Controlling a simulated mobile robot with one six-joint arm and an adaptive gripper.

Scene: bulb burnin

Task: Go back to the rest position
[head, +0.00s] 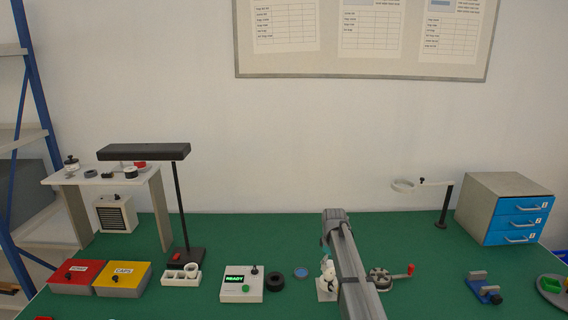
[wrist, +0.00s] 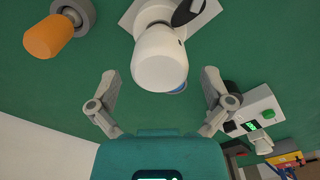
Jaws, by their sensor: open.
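My gripper (wrist: 160,80) is open in the wrist view, its two fingers spread wide with nothing held between them. A white rounded bulb-like object (wrist: 160,58) on a white base (wrist: 203,14) lies ahead of the fingers and shows between them; I cannot tell how far it is, but no finger visibly touches it. In the head view my arm reaches forward over the green table (head: 260,233), and the gripper itself is not clearly seen. The white object (head: 327,270) shows partly beside my arm there, the rest hidden.
Right of my arm is a crank device with a red handle (head: 410,269). Left are a box with a READY display (head: 241,287), a black ring (head: 275,281), a white cup holder (head: 180,275) and a black lamp (head: 144,152). A drawer cabinet (head: 480,212) stands back right.

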